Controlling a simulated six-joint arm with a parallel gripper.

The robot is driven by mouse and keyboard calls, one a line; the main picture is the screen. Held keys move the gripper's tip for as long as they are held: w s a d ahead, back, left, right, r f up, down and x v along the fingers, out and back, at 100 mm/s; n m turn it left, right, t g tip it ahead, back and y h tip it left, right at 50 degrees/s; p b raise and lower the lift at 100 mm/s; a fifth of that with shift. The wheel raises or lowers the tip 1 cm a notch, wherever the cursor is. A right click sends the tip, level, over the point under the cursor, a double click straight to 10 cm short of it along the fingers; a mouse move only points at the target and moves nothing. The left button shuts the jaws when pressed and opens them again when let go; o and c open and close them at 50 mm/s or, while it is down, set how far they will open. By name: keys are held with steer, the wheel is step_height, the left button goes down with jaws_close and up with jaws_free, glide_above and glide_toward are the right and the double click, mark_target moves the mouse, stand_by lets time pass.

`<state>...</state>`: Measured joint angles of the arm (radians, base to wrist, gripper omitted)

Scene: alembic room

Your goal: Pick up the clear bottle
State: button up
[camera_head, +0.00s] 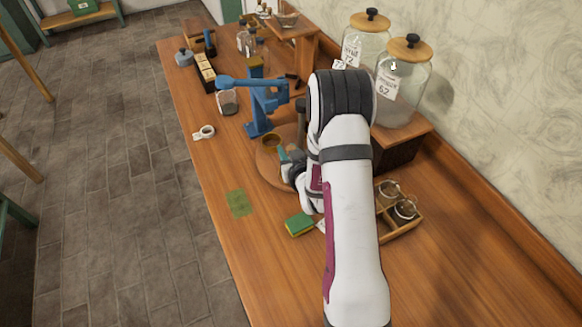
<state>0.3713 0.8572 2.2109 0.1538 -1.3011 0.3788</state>
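A clear glass bottle (246,43) stands near the far end of the wooden table, among other small items. A clear glass vessel with dark contents (228,104) stands nearer, left of the blue press. I cannot tell for certain which is the task's bottle. My gripper (285,160) is low over the round wooden board, nearer the camera than both vessels. My arm hides much of it, and I cannot see whether its fingers are open or what is between them.
A blue press (262,107) stands beyond my gripper. Two large lidded jars (402,85) stand on a raised block at right. A jar tray (402,232), sponge (299,225), green sheet (239,203) and tape roll (205,132) lie around. The table's left front is clear.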

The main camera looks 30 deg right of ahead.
jaws_close()
steer(key=shift+r, duration=0.1)
